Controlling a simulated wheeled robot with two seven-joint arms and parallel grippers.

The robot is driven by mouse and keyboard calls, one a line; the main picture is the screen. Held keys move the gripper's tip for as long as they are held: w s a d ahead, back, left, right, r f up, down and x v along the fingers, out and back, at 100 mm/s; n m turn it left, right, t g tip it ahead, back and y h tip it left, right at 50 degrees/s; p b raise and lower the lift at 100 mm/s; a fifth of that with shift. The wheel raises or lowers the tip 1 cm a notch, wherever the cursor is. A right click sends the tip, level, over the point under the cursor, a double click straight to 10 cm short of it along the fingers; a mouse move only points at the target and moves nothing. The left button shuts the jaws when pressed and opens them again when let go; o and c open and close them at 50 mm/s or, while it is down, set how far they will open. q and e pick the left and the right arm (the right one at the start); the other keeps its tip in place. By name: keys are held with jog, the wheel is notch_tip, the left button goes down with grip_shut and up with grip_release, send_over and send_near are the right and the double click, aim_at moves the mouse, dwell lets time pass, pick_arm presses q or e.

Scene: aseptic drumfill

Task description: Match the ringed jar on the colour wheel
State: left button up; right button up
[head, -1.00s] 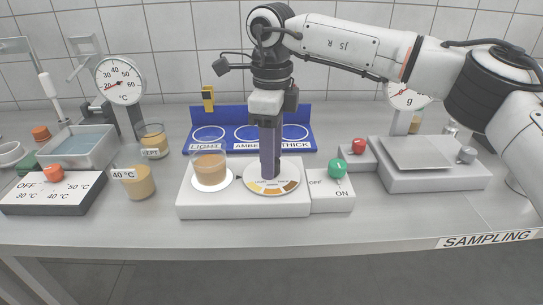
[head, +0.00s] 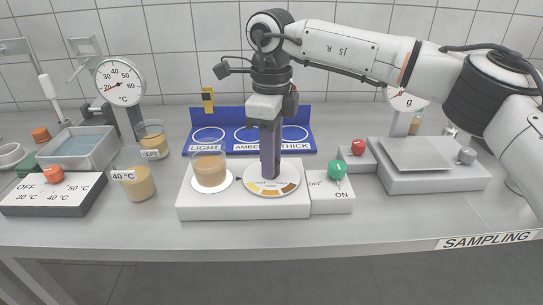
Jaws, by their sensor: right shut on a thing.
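The ringed jar (head: 210,170), holding amber-brown liquid, stands on a white round spot on the left of a pale box. The colour wheel (head: 285,186) lies flat on the same box, right of the jar, with yellow to brown segments along its front edge. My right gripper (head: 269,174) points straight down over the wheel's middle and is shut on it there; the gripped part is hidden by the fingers. My left gripper is out of view.
A green knob (head: 337,169) sits on the OFF/ON block right of the wheel. Behind is a blue rack (head: 222,116) with ringed places marked LIGHT, AMBER and THICK. The 40 °C jar (head: 138,184) stands at left. A scale (head: 430,178) stands at right.

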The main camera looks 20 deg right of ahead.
jog(key=m, duration=0.4)
jog(key=shift+p, duration=0.35)
jog(key=m, duration=0.4)
jog(key=shift+m, duration=0.3)
jog(key=m, duration=0.4)
jog(key=shift+m+p, duration=0.3)
jog(key=shift+p, duration=0.05)
jog(key=shift+r+m, duration=0.1)
jog(key=shift+m, duration=1.7)
jog(key=o, duration=1.1)
jog(key=shift+c, duration=0.2)
